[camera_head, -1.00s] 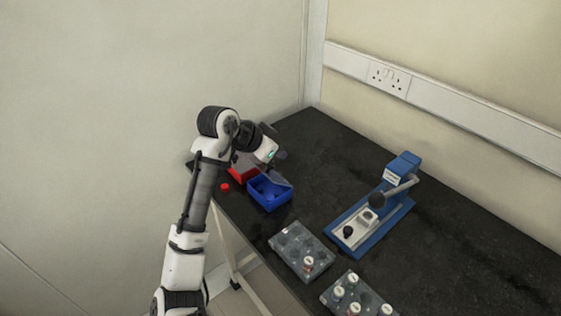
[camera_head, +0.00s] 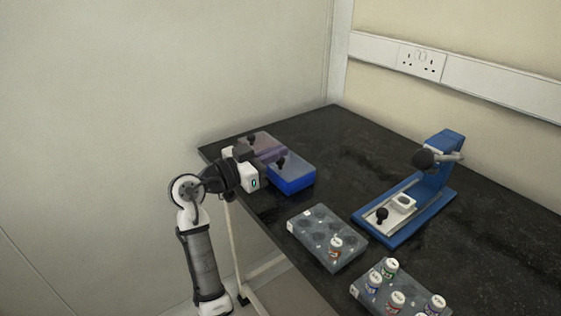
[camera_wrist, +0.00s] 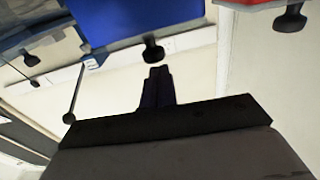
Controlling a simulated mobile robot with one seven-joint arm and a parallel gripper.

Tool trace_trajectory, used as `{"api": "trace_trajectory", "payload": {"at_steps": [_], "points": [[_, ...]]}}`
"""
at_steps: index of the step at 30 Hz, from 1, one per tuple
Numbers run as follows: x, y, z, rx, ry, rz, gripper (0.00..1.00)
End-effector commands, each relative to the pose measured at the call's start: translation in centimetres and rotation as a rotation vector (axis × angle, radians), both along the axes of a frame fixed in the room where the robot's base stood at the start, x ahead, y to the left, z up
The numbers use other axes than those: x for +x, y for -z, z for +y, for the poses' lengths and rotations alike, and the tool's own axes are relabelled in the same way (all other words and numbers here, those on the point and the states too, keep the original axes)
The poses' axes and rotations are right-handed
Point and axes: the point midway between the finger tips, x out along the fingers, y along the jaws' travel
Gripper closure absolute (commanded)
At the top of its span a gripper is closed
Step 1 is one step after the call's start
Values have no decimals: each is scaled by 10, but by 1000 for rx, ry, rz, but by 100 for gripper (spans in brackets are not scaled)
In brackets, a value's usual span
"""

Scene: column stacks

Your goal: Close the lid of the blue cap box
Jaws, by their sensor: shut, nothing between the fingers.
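The blue cap box (camera_head: 294,184) stands near the table's left edge in the head view. Its translucent lid (camera_head: 297,168) with a black knob (camera_head: 281,162) lies over the top and looks down; a small gap at the rim cannot be ruled out. In the wrist view the blue box (camera_wrist: 140,18) fills the upper middle, with the lid's knob (camera_wrist: 153,50) just above my fingertips in the picture. My gripper (camera_head: 272,156) is shut and empty, beside the knob. In the wrist view, my gripper (camera_wrist: 158,72) looks apart from it.
A red box (camera_wrist: 240,3) with its own black knob (camera_wrist: 290,20) is beside the blue one, mostly hidden by my gripper in the head view. A grey rack (camera_head: 327,238), another rack with several vials (camera_head: 397,300) and a blue device (camera_head: 440,185) stand to the right.

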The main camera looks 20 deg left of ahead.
Motion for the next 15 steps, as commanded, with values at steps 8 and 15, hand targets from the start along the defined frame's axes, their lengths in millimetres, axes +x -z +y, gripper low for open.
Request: {"api": "trace_trajectory", "payload": {"at_steps": [8, 15], "points": [[-5, 14, 3, 2, 1, 2, 100], [-6, 17, 5, 2, 0, 5, 100]]}}
